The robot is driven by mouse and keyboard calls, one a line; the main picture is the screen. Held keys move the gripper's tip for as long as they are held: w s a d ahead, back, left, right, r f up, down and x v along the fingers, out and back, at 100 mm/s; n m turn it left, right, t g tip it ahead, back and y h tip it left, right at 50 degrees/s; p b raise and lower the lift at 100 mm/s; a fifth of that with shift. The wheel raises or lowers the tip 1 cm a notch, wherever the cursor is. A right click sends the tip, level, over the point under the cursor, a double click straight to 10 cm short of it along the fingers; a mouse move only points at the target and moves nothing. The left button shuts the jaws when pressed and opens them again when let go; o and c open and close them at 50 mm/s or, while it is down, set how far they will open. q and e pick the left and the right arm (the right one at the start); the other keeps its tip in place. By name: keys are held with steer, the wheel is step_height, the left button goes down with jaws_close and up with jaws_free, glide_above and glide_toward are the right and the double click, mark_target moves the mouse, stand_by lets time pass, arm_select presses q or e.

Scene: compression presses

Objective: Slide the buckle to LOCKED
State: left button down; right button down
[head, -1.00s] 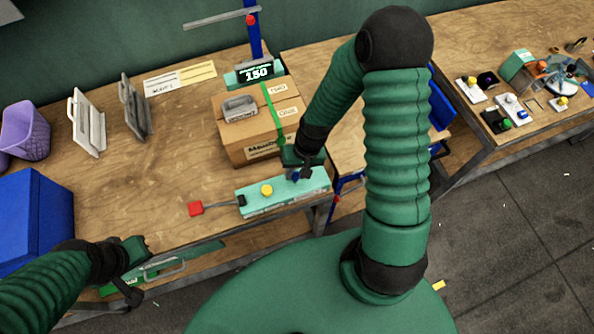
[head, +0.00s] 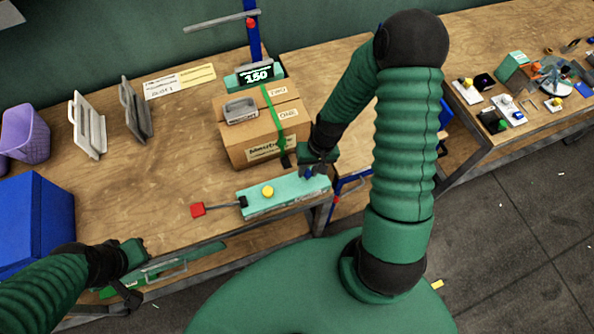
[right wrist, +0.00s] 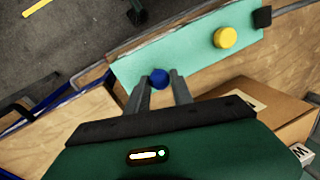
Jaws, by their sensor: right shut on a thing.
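The teal strapping device (head: 288,196) lies along the front edge of the bench, with a yellow knob (head: 268,191) on top and a red-ended lever (head: 198,209) at its left. A blue knob (right wrist: 159,78), apparently the buckle slider, is at the device's right end in the head view. My right gripper (right wrist: 160,90) is shut on it, one finger on each side. In the head view my right gripper (head: 313,172) hides most of the knob. No LOCKED mark is readable. My left gripper (head: 131,275) hangs at the front left, away from the device; its jaws are unclear.
A cardboard box (head: 262,130) with a green strap stands behind the device, a display reading 150 (head: 256,76) behind it. Grey holders (head: 88,128) and a blue bin (head: 35,215) are at left. Bare bench lies between them and the box.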

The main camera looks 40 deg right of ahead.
steer(key=shift+s+d, duration=0.35)
steer(key=shift+d, duration=0.3)
arm_select(q)
steer(key=shift+r, duration=0.15)
arm_select(e)
steer(key=c, duration=1.2)
jaws_free()
steer(key=shift+o, duration=0.5)
steer(key=shift+s+d, duration=0.1)
arm_select(q)
steer(key=shift+s+d+r, duration=0.1)
steer(key=shift+s+d, duration=0.1)
steer(key=shift+d, duration=0.1)
arm_select(e)
steer(key=shift+d, duration=0.1)
steer(key=shift+w+r, duration=0.2)
steer(key=shift+r, duration=0.05)
arm_select(q)
steer(key=shift+a+r, duration=0.15)
arm_select(e)
steer(key=s+d+r, duration=0.1)
steer(key=d+r, duration=0.2)
steer(key=r, duration=1.3)
steer(key=shift+s, duration=0.25)
